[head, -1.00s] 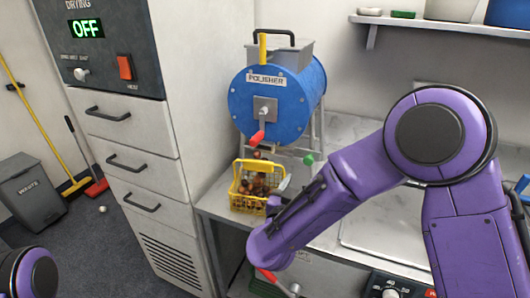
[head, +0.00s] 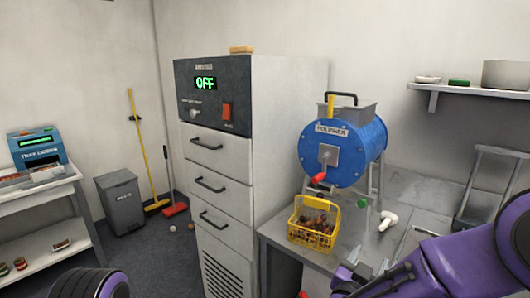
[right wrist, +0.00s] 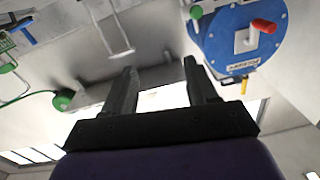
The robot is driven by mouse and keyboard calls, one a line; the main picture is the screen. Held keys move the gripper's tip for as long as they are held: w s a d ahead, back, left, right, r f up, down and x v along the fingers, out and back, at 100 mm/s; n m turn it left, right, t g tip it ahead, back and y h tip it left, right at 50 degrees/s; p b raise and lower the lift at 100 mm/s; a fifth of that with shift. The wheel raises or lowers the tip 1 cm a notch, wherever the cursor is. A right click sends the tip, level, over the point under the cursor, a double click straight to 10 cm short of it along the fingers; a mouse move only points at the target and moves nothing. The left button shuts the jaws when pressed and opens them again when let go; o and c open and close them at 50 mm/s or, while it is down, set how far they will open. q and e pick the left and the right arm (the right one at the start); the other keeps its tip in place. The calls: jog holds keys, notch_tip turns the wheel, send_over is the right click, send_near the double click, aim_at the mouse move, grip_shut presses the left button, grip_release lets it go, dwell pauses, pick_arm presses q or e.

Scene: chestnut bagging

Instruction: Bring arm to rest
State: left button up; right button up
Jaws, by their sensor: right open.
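My right arm is purple and low at the right of the head view. Its dark gripper (head: 350,281) is at the bottom edge, in front of the metal bench (head: 385,250), partly cut off by the frame. The right wrist view shows its two dark fingers (right wrist: 165,82) spread apart with nothing between them. A piece of my purple left arm shows at the lower left of the head view; its gripper is out of the frame. A yellow basket (head: 295,234) of brown chestnuts stands on the bench, below the blue polisher (head: 362,148), apart from my right gripper.
A drying cabinet (head: 285,120) reading OFF stands left of the bench. Further left are a broom (head: 143,140), a grey bin (head: 121,200) and a side table (head: 40,190) with a blue machine (head: 38,147). A white object (head: 388,220) lies on the bench.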

jog(key=s+f+n+g+y, duration=0.15)
jog(key=s+f+y, duration=0.25)
jog(key=f, duration=0.7)
jog(key=s+f+m+g+y, duration=0.1)
jog(key=s+f+g+y, duration=0.2)
jog(key=f, duration=0.8)
jog(key=s+d+f+g, duration=0.2)
jog(key=s+f, duration=0.2)
jog(key=s, duration=0.4)
jog(key=s+d+f+n+g, duration=0.1)
jog(key=s+d+f+g, duration=0.1)
jog(key=s+f, duration=0.3)
jog(key=s+d+f+g, duration=0.2)
jog(key=s+f, duration=0.3)
jog(key=s, duration=0.6)
jog(key=shift+d+f+y+b, duration=0.15)
jog(key=shift+d+y+b, duration=0.1)
jog(key=shift+y+b, duration=0.05)
jog(key=shift+n+g, duration=0.25)
